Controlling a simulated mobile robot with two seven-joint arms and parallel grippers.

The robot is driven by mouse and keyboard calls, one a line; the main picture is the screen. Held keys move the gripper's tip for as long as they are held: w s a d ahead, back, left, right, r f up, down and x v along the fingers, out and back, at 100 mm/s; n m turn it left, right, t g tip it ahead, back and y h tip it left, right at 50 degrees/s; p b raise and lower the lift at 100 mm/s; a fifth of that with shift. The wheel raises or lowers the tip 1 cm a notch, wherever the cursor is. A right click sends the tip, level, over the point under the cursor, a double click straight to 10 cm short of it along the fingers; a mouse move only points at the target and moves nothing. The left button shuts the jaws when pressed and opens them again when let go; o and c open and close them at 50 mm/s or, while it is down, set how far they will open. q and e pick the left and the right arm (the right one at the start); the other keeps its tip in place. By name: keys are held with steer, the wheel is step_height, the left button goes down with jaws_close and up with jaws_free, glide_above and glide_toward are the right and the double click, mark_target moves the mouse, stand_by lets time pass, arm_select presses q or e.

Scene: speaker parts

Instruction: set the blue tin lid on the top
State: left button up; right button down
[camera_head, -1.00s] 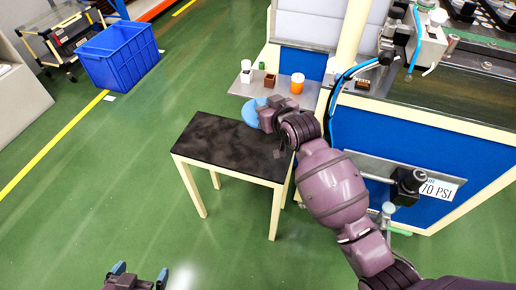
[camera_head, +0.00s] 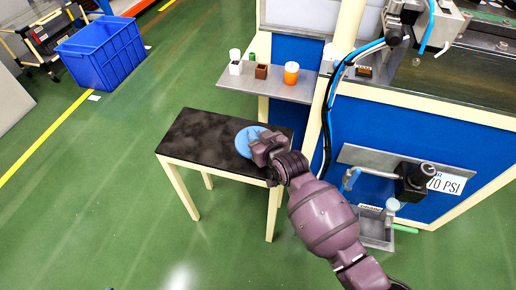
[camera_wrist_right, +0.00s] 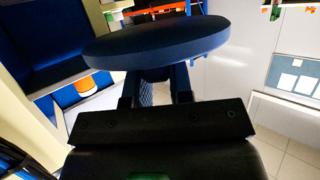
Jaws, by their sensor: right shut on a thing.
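The blue tin lid (camera_head: 243,141) is a flat round disc over the right part of the small table's black top (camera_head: 200,137). My right gripper (camera_head: 262,146) is shut on the lid at its right side. In the right wrist view the lid (camera_wrist_right: 155,40) is seen nearly edge-on beyond the fingers of my right gripper (camera_wrist_right: 160,85). I cannot tell whether the lid touches the tabletop or hangs above it. My gripper hides the lid's right part. My left gripper is not clearly in view.
A grey shelf (camera_head: 258,88) behind the table carries an orange jar (camera_head: 291,73), a brown box (camera_head: 261,71) and small white and green items. A blue machine stands at right. A blue crate (camera_head: 103,55) stands at back left. Green floor left of the table is clear.

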step_height(320, 180, down, 6)
steer(key=shift+r+b, duration=0.25)
steer(key=shift+b, duration=0.55)
steer(key=shift+r, duration=0.25)
steer(key=shift+f, duration=0.25)
steer(key=c, duration=1)
jaws_free()
